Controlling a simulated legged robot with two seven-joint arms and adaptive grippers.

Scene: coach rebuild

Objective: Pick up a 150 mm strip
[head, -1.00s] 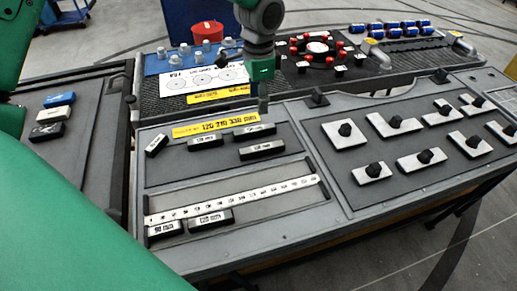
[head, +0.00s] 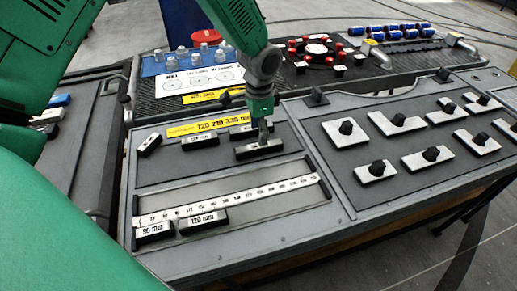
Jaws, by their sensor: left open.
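My left gripper (head: 264,137) points down at the front strip (head: 245,153) in the upper bay of the grey board, and is open. Its fingertips overlap the middle of this strip in the head view; I cannot tell whether they touch it. The label on that strip is partly hidden and I cannot read it. Behind it lies another dark strip (head: 237,132), partly covered by the gripper. A labelled strip (head: 199,141) lies left of it, and a short tilted strip (head: 148,145) at the far left of the bay. My right gripper is not in view.
Below, a white ruler (head: 228,198) runs along a tray holding a 90 mm strip (head: 154,231) and a 120 mm strip (head: 202,221). A yellow label (head: 198,127) reads about 120 210 330 mm. Knobbed metal plates (head: 376,171) fill the right panel.

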